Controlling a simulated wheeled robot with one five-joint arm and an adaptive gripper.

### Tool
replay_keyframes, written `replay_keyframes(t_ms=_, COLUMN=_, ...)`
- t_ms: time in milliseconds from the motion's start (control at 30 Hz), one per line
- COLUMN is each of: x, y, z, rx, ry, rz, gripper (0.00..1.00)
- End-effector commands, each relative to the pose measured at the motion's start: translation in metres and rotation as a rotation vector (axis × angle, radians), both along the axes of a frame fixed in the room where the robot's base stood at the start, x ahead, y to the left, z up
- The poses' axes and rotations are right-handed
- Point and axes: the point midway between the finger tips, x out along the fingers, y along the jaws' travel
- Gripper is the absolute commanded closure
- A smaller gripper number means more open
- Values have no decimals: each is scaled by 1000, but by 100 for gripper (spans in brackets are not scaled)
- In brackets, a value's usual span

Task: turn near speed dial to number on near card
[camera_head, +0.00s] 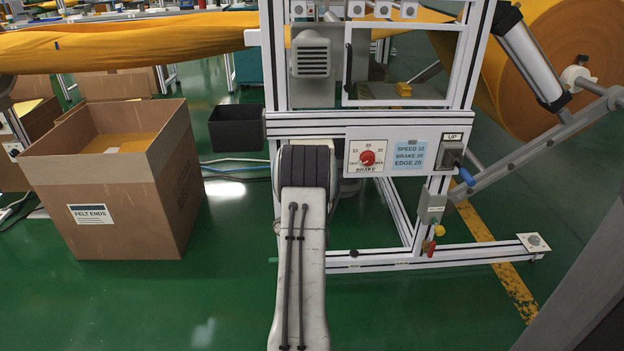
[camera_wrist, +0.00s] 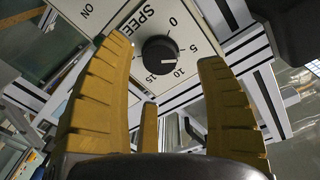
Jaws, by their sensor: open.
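The speed dial's black knob (camera_wrist: 160,54) is in the wrist view, on a pale plate lettered SPEED with 0, 5, 10 and 15 around it. Its white mark points roughly toward the 10. My gripper (camera_wrist: 164,51) is open, its yellow fingers to the left and right of the knob in the picture; I cannot tell whether they touch it. In the head view, the light blue card (camera_head: 410,155) reads SPEED 10, BRAKE 20, EDGE 20. My arm stands in front of the machine there; the speed dial and my gripper do not show.
A red brake dial (camera_head: 367,158) sits left of the card. A lever with a blue grip (camera_head: 466,177) sticks out under the UP label. A felt ends box (camera_head: 110,180) and a black bin (camera_head: 236,128) stand left. Green floor is clear in front.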

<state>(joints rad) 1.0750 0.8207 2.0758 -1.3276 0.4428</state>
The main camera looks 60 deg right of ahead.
Motion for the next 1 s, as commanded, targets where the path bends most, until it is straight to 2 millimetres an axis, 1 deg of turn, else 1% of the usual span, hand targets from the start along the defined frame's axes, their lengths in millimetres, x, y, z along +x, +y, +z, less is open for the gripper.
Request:
replay_keyframes(t_ms=33, x=3, y=-4, z=-5, rx=-2, ry=-1, rz=1, gripper=34)
replay_keyframes(t_ms=300, x=14, y=-24, z=-2, rx=-1, ry=1, rz=1, gripper=34)
replay_keyframes(t_ms=500, x=20, y=-35, z=-1, rx=0, ry=1, rz=1, gripper=34)
replay_keyframes(t_ms=700, x=22, y=-39, z=-1, rx=2, ry=2, rz=1, gripper=34)
replay_keyframes(t_ms=1000, x=22, y=-39, z=0, rx=2, ry=2, rz=1, gripper=34)
